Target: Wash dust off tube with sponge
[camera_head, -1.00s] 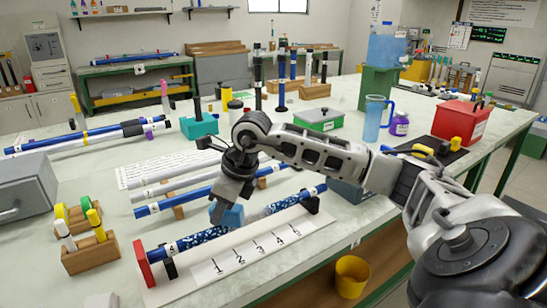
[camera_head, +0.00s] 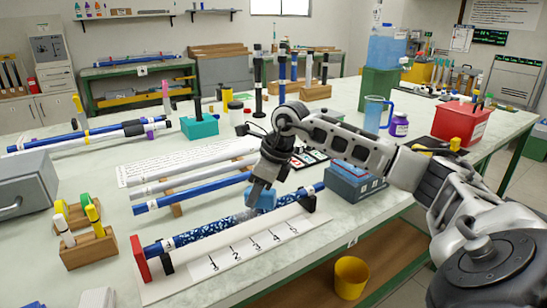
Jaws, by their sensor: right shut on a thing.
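The tube (camera_head: 205,231) is blue with pale speckles and lies in black supports on a white board (camera_head: 182,284) in the camera_head view. A pale, dusty-looking patch (camera_head: 241,214) shows just left of the sponge. My right gripper (camera_head: 262,187) points down and is shut on a light blue sponge (camera_head: 264,199). The sponge is on or just over the tube, right of its middle; I cannot tell how firmly it touches. The gripper and sponge hide part of the tube. My left gripper is not in view.
The board has a red end block (camera_head: 140,259) and a numbered strip (camera_head: 255,249). Other blue and white rods (camera_head: 190,191) lie behind it. A blue box (camera_head: 355,182) stands right of the tube. A wooden marker rack (camera_head: 89,251) stands at left.

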